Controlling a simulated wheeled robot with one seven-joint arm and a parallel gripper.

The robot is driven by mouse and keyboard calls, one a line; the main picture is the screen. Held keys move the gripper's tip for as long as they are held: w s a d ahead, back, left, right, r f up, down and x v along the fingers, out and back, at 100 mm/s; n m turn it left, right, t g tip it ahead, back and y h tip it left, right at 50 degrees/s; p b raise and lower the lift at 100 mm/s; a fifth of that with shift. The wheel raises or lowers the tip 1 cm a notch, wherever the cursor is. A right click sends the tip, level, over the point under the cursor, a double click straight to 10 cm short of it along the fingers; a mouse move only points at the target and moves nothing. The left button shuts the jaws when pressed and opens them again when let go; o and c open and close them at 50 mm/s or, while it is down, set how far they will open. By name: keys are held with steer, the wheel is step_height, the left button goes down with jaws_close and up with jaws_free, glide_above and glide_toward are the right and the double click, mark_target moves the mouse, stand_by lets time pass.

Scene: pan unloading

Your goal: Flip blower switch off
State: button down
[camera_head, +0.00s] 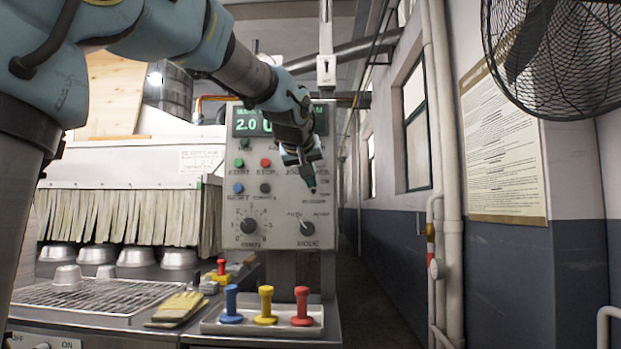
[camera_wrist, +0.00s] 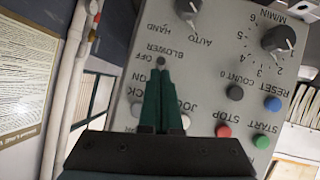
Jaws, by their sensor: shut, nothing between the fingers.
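The grey control panel (camera_head: 277,140) stands upright in the middle of the head view and fills much of the wrist view (camera_wrist: 215,75), upside down there. The blower switch (camera_wrist: 160,61) is a small dark toggle beside the labels BLOWER and OFF. My gripper (camera_wrist: 160,72) is shut and empty, its green fingertips together right at the switch. I cannot tell whether they touch it or which way the toggle points. In the head view my gripper (camera_head: 312,187) is in front of the panel's right side and hides the switch.
Near the switch are the mode knob (camera_head: 307,228), the speed knob (camera_head: 249,226), a red stop button (camera_wrist: 223,130) and a green start button (camera_wrist: 261,142). Below the panel is a tray (camera_head: 213,326) with coloured stamps. A wall fan (camera_head: 550,55) hangs at right.

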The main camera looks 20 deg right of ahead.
steer(key=shift+r, duration=0.1)
steer(key=shift+r+p, duration=0.55)
steer(key=shift+r, duration=0.2)
steer(key=shift+r, duration=0.1)
